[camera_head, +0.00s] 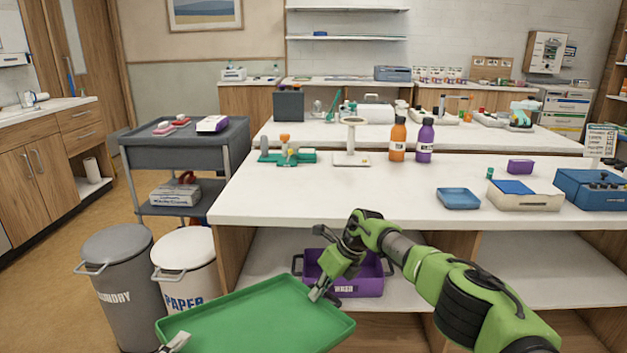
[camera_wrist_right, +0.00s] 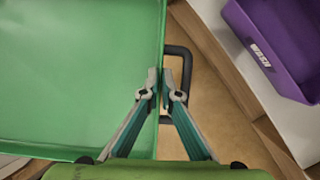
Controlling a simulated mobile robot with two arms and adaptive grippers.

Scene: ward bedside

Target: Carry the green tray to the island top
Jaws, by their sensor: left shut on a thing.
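The green tray (camera_head: 255,322) is empty and held in the air in front of the island, below the level of its top. My left gripper (camera_head: 176,343) is shut on the tray's near left edge, partly cut off by the frame. My right gripper (camera_head: 318,290) is closed at the tray's right edge. In the right wrist view its fingertips (camera_wrist_right: 160,78) lie close together at the green tray's rim (camera_wrist_right: 161,30), beside a dark handle (camera_wrist_right: 188,70). The island top (camera_head: 300,191) is white, with a clear front left part.
On the island stand a green rack (camera_head: 288,157), a white stand (camera_head: 351,158), orange (camera_head: 397,140) and purple bottles (camera_head: 425,142), and a blue dish (camera_head: 458,199). A purple wash tub (camera_head: 357,285) sits on the shelf below. Laundry (camera_head: 112,285) and paper bins (camera_head: 185,262) stand left.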

